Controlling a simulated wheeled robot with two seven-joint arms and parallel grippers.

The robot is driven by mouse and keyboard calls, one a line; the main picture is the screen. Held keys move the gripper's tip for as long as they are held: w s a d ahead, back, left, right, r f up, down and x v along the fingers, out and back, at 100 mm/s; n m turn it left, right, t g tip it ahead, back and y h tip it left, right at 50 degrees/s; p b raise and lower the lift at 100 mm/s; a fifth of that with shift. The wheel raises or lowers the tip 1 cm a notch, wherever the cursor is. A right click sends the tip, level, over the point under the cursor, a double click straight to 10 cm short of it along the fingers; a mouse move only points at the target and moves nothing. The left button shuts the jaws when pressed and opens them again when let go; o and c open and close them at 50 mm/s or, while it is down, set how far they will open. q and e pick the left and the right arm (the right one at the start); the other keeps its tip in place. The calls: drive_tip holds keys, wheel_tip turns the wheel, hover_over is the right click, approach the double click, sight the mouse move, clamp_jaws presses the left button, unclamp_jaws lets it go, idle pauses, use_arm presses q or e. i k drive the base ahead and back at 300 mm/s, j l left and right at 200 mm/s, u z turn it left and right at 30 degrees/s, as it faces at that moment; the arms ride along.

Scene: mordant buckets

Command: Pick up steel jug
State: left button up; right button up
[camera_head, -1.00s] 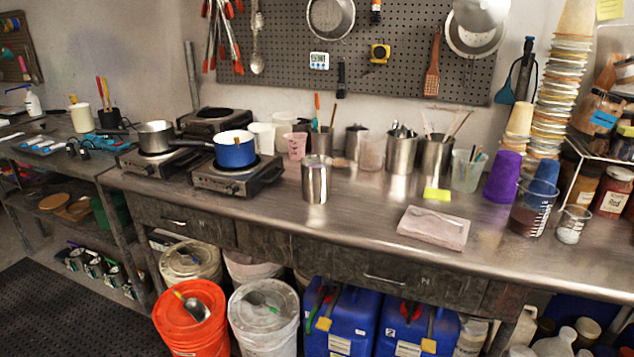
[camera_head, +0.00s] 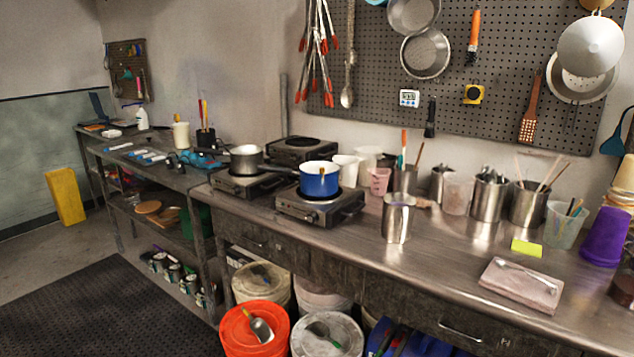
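The steel jug (camera_head: 397,218) stands upright on the steel workbench (camera_head: 450,257), right of the hot plate with the blue pot and a little back from the bench's front edge. It looks like a plain shiny cylinder, and nothing touches it. Other steel containers (camera_head: 488,198) holding tools stand behind it to the right. Neither of my grippers shows in the head view.
A blue pot (camera_head: 319,182) sits on a hot plate (camera_head: 310,206) left of the jug. Buckets, including an orange one (camera_head: 238,335), stand below the bench. A black floor mat (camera_head: 90,315) lies at lower left.

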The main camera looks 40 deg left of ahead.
sight(399, 207)
drive_tip(key=i+j, duration=1.2)
drive_tip(key=j, duration=0.25)
drive_tip(key=u, duration=0.05)
